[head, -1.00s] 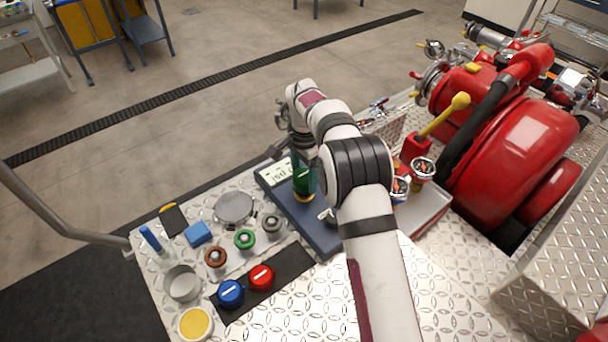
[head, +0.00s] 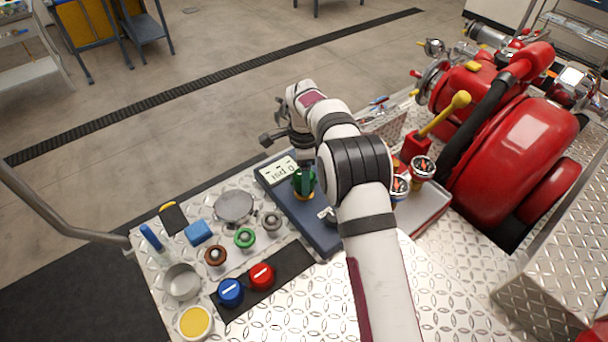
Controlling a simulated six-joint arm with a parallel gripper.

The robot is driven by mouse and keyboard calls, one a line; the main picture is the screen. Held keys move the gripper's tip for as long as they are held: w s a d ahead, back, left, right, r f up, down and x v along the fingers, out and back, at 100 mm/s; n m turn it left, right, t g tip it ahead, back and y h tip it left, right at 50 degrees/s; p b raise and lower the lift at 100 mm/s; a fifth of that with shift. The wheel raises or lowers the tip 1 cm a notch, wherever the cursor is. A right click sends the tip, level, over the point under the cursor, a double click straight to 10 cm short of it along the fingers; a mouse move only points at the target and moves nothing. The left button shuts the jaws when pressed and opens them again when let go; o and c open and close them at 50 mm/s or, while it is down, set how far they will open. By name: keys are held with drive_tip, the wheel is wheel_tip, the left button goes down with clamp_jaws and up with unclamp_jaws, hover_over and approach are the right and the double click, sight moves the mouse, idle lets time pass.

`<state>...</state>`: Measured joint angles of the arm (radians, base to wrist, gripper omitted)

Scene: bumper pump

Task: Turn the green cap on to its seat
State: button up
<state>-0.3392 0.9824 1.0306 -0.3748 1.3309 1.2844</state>
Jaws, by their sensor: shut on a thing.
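The green cap (head: 298,184) is at my gripper (head: 304,180), over the dark blue base (head: 318,232) with the "0 psi" display. My gripper is shut on the green cap. A brass-yellow ring (head: 304,197), which looks like the seat, shows right under the cap. The cap is upright and appears to touch the ring, but I cannot tell how far down it sits. My arm hides the right part of the base, and the fingers partly cover the cap.
Blue (head: 230,292) and red (head: 262,276) caps lie on a black mat at the front. Brown, green and grey ring-shaped parts stand behind them. A metal bowl (head: 182,281) and a yellow-filled dish (head: 196,322) are at left. A red pump (head: 520,140) stands at right.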

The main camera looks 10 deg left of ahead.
drive_tip(key=m, duration=1.1)
drive_tip(key=shift+m, duration=0.4)
drive_tip(key=o, duration=1.6)
drive_tip(key=shift+c, duration=0.2)
drive_tip(key=shift+r, duration=0.1)
drive_tip(key=shift+r, duration=3.45)
